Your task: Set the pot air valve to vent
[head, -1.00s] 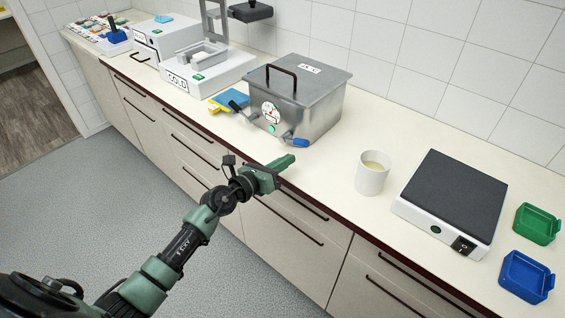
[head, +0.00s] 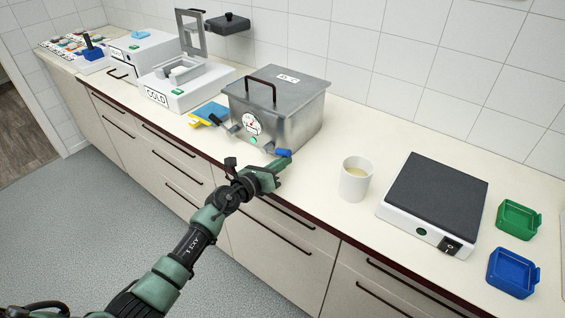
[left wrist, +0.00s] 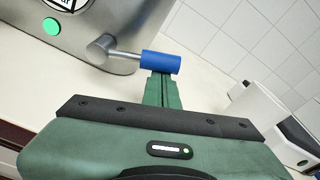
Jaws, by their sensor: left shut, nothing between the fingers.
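The pot (head: 295,118) is a grey metal box with a dark handle on its lid, standing on the counter. Its front carries a round gauge (head: 251,124), a green button (left wrist: 51,26) and a blue-ended lever (head: 284,153). In the left wrist view the blue lever end (left wrist: 161,62) points right from a metal stem. A second lever with a dark end (head: 214,119) sits left of the gauge. My left gripper (head: 283,163) is shut and empty, its tips at or just below the blue end; whether they touch, I cannot tell. My right gripper is not in view.
A white mug (head: 355,180) stands right of the pot, then a hotplate (head: 438,200), a green tray (head: 518,220) and a blue tray (head: 513,273). Left are a yellow-blue sponge (head: 207,115) and a box marked COLD (head: 190,92). The counter between pot and mug is clear.

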